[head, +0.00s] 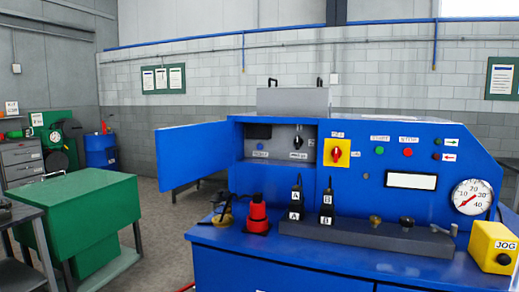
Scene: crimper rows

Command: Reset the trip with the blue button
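A small blue button (260,147) sits on the grey panel (285,135) inside the open compartment of the blue machine (345,200). A white label (260,154) is just below it, too small to read surely. The compartment's blue door (193,155) stands open to the left. A dark rectangular unit (258,131) is above the button, and a small switch (298,141) with a label is to its right. Neither of my grippers is in view.
A red-and-yellow rotary switch (337,153), a green button (380,150) and a red button (407,152) are on the front panel. A red-and-black item (257,216), black tools A (295,204) and B (326,206), and a yellow JOG box (492,247) stand on the ledge.

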